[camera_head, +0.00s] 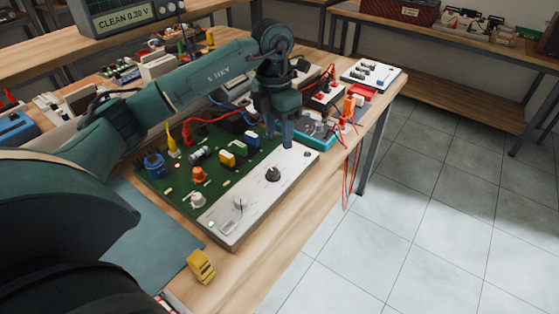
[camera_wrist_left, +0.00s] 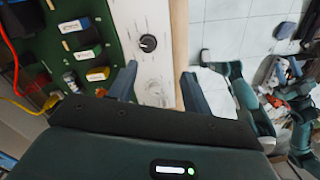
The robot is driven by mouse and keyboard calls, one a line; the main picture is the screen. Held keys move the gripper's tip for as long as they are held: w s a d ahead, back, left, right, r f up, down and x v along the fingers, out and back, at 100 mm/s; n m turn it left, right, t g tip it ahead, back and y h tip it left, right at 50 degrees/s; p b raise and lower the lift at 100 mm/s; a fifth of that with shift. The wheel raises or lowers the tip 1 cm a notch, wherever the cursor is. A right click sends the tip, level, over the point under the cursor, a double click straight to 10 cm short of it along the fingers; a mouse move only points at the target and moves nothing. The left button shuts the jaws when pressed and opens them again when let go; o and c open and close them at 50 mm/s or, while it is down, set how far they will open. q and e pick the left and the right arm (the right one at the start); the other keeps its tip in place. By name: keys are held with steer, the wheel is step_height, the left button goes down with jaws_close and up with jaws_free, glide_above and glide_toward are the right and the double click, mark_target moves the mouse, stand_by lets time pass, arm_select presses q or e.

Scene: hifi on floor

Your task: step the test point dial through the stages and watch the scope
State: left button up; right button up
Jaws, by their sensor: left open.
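The test point dial (camera_head: 272,174) is a black knob with a light pointer mark on the pale front panel (camera_head: 258,196) of the green circuit board (camera_head: 182,176). It also shows in the left wrist view (camera_wrist_left: 148,43), ahead of the fingers. My left gripper (camera_head: 284,140) points down over the panel, a little beyond the dial in the head view. Its fingers (camera_wrist_left: 157,88) are apart with nothing between them, and the dial is not between them. The scope (camera_head: 125,17) at the top left reads "CLEAN 0.30 V". I cannot make out the dial's stage marks.
A second, pale knob (camera_head: 239,203) sits on the panel's near end. A yellow object (camera_head: 201,266) lies near the table's front edge. Red leads (camera_head: 351,165) hang over the edge beyond the board. Components crowd the board behind the panel. Tiled floor lies open to the right.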

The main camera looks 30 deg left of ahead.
mark_target(273, 170)
arm_select(q)
steer(key=shift+y, duration=0.4)
steer(key=f, duration=0.3)
steer(key=a+f, duration=0.1)
steer(key=f, duration=0.3)
steer(key=f+p, duration=0.1)
steer(key=f, duration=0.3)
steer(key=shift+a, duration=0.25)
steer(key=shift+w+f, duration=0.1)
steer(key=shift+f, duration=0.45)
arm_select(e)
steer(key=shift+d, duration=0.2)
arm_select(q)
steer(key=c, duration=1)
steer(key=shift+o, duration=0.2)
